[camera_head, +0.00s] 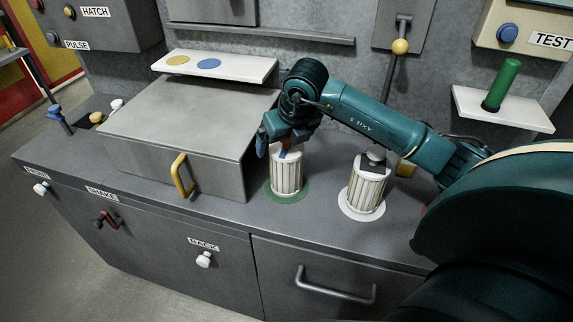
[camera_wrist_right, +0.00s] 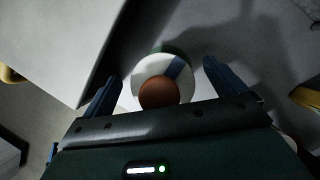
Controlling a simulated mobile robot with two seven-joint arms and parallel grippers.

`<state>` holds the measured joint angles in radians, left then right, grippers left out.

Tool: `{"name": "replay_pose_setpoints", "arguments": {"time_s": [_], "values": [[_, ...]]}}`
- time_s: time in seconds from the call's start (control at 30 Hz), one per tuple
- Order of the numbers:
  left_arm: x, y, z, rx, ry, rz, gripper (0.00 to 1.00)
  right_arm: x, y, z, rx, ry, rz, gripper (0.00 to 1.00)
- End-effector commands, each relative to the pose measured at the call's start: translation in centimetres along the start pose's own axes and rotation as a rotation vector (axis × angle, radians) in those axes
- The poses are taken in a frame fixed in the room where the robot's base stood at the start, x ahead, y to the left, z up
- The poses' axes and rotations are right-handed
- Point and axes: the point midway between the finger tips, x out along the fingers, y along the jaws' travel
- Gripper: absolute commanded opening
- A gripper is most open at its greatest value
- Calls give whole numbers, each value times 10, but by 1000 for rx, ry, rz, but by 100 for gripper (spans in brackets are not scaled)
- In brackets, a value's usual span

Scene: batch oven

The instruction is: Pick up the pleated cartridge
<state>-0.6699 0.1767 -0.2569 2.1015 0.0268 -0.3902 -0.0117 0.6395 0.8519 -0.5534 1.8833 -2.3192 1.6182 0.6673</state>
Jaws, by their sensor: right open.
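A white pleated cartridge (camera_head: 287,174) stands upright on a green round mat (camera_head: 303,195) on the grey counter. A second pleated cartridge (camera_head: 367,187) with a dark top knob stands on a white round mat (camera_head: 352,214) to its right. My right gripper (camera_head: 279,148) is at the top of the cartridge on the green mat and hides part of it. In the right wrist view, the open blue fingers (camera_wrist_right: 162,73) lie either side of that cartridge's white top (camera_wrist_right: 150,68), which has a blue stripe and a brown knob (camera_wrist_right: 158,93). I see no grip on it. My left gripper is out of view.
A large grey metal box (camera_head: 190,118) with a yellow handle (camera_head: 183,175) stands close to the left. A shelf (camera_head: 215,67) with yellow and blue discs is behind it. A green cylinder (camera_head: 502,85) stands on a right-hand shelf. The counter front is clear.

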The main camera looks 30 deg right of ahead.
Motion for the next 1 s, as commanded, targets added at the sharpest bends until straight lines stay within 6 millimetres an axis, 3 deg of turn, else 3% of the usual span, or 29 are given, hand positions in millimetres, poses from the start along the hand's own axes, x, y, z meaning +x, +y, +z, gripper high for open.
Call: {"name": "replay_pose_setpoints", "arguments": {"time_s": [0.13, 1.0], "values": [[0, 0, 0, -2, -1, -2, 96, 0, 0, 0, 0, 0, 0, 96], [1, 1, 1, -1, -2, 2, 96, -1, 0, 0, 0, -1, 1, 25]]}}
